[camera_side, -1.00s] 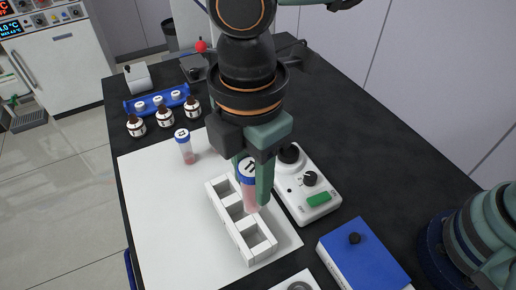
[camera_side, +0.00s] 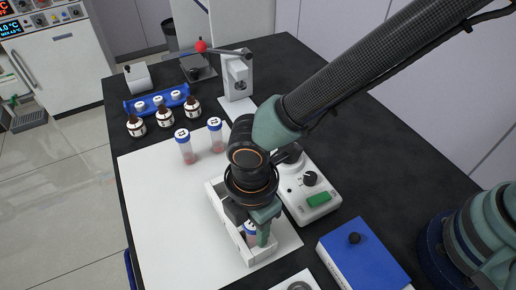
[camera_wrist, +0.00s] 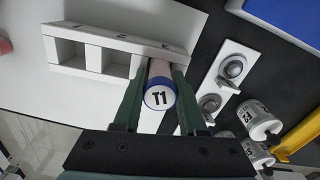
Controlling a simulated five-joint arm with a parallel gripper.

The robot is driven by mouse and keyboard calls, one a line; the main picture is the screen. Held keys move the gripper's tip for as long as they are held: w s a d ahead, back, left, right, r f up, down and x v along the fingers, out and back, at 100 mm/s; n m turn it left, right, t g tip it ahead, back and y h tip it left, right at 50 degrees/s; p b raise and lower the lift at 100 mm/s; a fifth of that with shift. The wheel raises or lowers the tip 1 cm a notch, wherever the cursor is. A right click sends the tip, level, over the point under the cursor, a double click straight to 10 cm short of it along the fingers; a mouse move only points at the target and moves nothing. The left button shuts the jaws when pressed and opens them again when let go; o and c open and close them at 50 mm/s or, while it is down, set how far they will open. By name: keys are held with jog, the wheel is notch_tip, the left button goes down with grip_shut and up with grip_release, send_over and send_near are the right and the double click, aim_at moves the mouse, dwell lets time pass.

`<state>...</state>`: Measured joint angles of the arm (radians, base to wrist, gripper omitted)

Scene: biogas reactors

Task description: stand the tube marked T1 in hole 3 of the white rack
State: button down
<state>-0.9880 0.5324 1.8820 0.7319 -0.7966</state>
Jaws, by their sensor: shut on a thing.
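The tube marked T1 (camera_wrist: 160,95) has a blue rim and a white cap top, and its label faces the wrist camera. My gripper (camera_wrist: 159,78) is shut on it, one green finger on each side. The white rack (camera_wrist: 90,42) has a row of square holes; two empty ones show left of the tube in the wrist view. The tube (camera_side: 250,231) is upright or nearly so at the rack's near-end hole in the side view. Its lower end is hidden, so I cannot tell how deep it sits. My arm covers much of the rack (camera_side: 245,256).
Two other capped tubes (camera_side: 185,148) (camera_side: 216,136) stand on the white mat (camera_side: 160,225). A white device with a green button (camera_side: 318,200) is close right of the rack. A blue box (camera_side: 362,255) lies nearer right. Brown bottles (camera_side: 165,118) stand at the back left.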

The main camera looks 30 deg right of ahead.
jog(key=shift+f, duration=0.25)
jog(key=shift+f, duration=0.3)
jog(key=shift+c, duration=2.3)
grip_release()
jog(key=shift+d+f, duration=0.1)
notch_tip(320, 180, up, 13)
jog(key=shift+w+r, duration=0.1)
jog(key=w+d+r+m+t+y, duration=0.15)
jog(key=w+d+r+m, duration=0.25)
jog(key=d+m, duration=0.55)
jog(key=w+d+r+m+t, duration=0.2)
jog(key=w+d+r+m, duration=0.2)
jog(key=d, duration=1)
jog(key=s+d+m+t+h, duration=0.1)
jog(key=s+d+m+t, duration=0.1)
jog(key=d+m, duration=0.5)
jog(key=d, duration=0.3)
jog(key=shift+d, duration=0.3)
jog(key=shift+s+h, duration=0.1)
jog(key=shift+h, duration=0.15)
